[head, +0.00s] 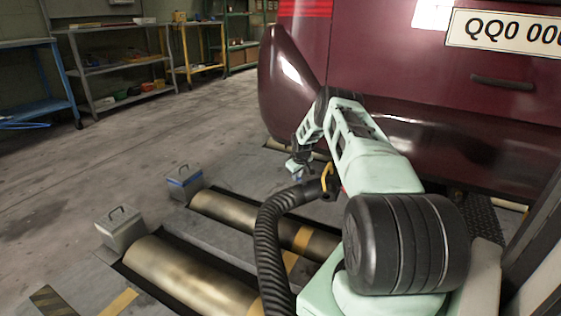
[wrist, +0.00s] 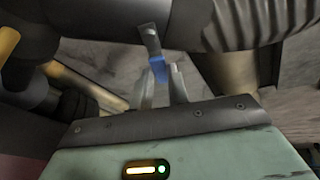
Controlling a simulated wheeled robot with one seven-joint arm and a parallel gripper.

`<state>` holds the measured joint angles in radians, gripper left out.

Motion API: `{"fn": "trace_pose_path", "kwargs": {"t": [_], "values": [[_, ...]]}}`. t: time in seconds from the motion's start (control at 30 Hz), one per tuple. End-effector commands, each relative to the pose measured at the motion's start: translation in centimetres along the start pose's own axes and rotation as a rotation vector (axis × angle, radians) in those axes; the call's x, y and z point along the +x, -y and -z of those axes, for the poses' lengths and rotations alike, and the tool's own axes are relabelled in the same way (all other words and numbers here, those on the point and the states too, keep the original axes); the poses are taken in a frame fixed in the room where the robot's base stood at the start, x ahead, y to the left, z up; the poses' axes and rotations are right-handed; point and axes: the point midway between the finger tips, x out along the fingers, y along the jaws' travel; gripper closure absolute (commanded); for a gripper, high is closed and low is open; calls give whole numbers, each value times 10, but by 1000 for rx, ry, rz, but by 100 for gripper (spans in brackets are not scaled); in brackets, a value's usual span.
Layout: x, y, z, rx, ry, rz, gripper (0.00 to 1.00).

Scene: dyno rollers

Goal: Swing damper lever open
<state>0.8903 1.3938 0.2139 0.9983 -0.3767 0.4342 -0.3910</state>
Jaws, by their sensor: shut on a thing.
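The damper lever (wrist: 151,40) is a short grey metal strip with a blue end. It hangs from the dark round duct (wrist: 105,22) at the top of the wrist view. My gripper (wrist: 162,76) has its two fingers closed around the blue end. In the head view my gripper (head: 297,172) is small and low behind the rollers, beside the nozzle end of the black hose (head: 272,230). A bit of blue shows at its fingers there, but the lever itself is too small to make out. The duct joins a ribbed hose (wrist: 255,20) in the wrist view.
A dark red van (head: 430,100) stands close behind my arm. Metal rollers (head: 185,275) lie in the floor, with grey boxes (head: 122,230) at their ends. A yellow handle (head: 327,178) is on the nozzle. Shelves (head: 110,65) stand at back left; the left floor is clear.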

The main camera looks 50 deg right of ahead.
Motion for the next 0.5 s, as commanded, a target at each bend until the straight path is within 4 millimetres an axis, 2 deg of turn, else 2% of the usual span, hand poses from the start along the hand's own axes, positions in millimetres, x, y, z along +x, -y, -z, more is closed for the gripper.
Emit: {"fn": "trace_pose_path", "kwargs": {"t": [0.03,0.17,0.5], "values": [[-4,-6,-6,-29,1,15,100],[-2,-4,-11,-137,2,67,100],[0,9,-15,-433,2,206,100]]}}
